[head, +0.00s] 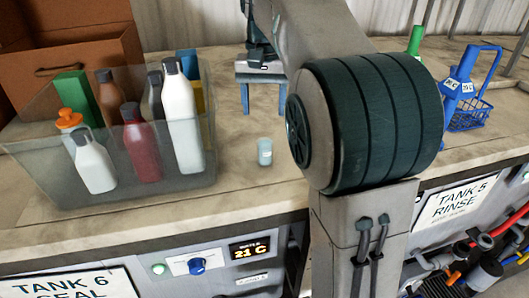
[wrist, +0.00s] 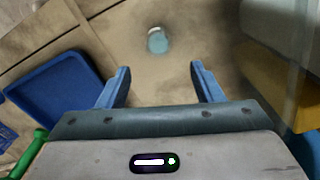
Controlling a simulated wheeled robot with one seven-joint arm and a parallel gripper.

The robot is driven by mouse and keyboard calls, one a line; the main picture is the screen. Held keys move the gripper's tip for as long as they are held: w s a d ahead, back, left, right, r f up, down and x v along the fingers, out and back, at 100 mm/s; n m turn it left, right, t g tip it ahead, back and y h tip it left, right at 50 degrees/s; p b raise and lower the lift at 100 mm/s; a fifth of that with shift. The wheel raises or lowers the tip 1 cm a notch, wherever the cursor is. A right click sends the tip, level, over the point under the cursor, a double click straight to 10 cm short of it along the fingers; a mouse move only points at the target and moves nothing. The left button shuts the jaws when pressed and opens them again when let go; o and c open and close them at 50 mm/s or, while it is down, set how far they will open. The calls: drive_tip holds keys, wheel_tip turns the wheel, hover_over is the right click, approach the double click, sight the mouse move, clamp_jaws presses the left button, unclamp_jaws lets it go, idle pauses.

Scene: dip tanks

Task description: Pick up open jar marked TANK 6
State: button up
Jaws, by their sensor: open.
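A small pale, see-through jar (head: 264,152) stands upright on the worktop, right of the clear bin. A small light mark shows on its side, too small to read. In the wrist view the jar (wrist: 157,41) is seen from above, just beyond and between the fingertips. My gripper (head: 263,112) points down behind the jar in the head view, with its two blue fingers apart and nothing between them. The open fingers also show in the wrist view (wrist: 160,70).
A clear bin (head: 120,200) with several bottles stands left of the jar. A blue tray (wrist: 57,92) lies left in the wrist view. A blue basket (head: 468,115) stands at the right. A TANK 6 SEAL sign (head: 75,284) is on the front panel. Worktop around the jar is clear.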

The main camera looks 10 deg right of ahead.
sight(265, 149)
wheel_tip(265, 149, down, 13)
drive_tip(key=shift+s+d+r, duration=0.1)
drive_tip(key=shift+r, duration=0.05)
idle(0.4)
drive_tip(key=c, duration=1.2)
drive_tip(key=shift+o, duration=0.2)
drive_tip(key=shift+r, duration=0.1)
